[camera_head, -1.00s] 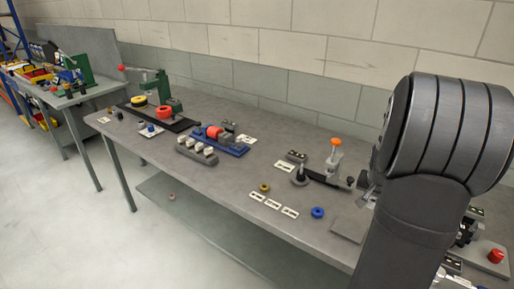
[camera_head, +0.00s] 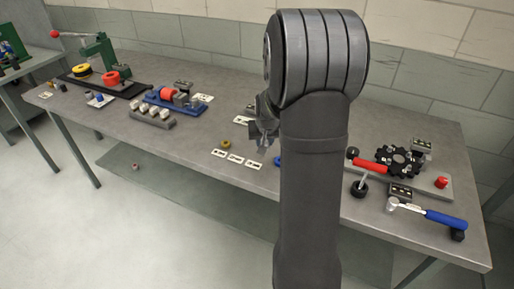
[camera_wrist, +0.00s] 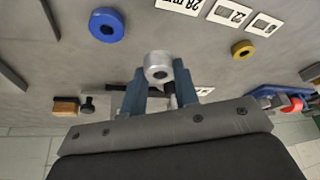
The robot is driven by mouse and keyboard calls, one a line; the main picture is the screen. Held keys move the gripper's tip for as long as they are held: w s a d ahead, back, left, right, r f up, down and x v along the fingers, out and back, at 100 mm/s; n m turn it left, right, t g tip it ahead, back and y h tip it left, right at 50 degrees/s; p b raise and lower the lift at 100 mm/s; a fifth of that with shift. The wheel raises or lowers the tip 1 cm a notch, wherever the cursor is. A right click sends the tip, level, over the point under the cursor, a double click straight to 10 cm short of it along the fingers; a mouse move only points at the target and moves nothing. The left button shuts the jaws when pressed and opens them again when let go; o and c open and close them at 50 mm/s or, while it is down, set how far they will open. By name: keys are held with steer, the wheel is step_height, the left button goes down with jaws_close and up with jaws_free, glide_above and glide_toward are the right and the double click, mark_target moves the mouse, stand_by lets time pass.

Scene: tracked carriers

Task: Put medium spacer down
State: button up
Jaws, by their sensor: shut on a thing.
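My gripper (camera_wrist: 160,88) is shut on a silver ring-shaped spacer (camera_wrist: 157,66), the medium spacer as far as I can tell. In the head view my gripper (camera_head: 262,130) is above the workbench, and my arm hides the spacer. A blue ring (camera_wrist: 106,25) lies on the bench; in the head view only its edge (camera_head: 277,161) shows beside my arm. A small brass ring (camera_wrist: 243,49) lies on the other side, also in the head view (camera_head: 225,145).
The grey bench (camera_head: 190,140) has bare surface around the cards. A blue fixture with a red part (camera_head: 175,98) and a grey block with several pale pegs (camera_head: 152,117) stand to the left. A black gear fixture (camera_head: 398,160) and a blue-handled tool (camera_head: 430,215) are at the right.

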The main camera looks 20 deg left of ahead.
mark_target(259, 158)
steer(key=shift+a+f, duration=0.75)
steer(key=shift+a, duration=0.3)
steer(key=shift+f, duration=1.85)
steer(key=shift+f, duration=0.15)
steer(key=o, duration=1)
steer(key=v, duration=1.2)
steer(key=shift+d, duration=0.1)
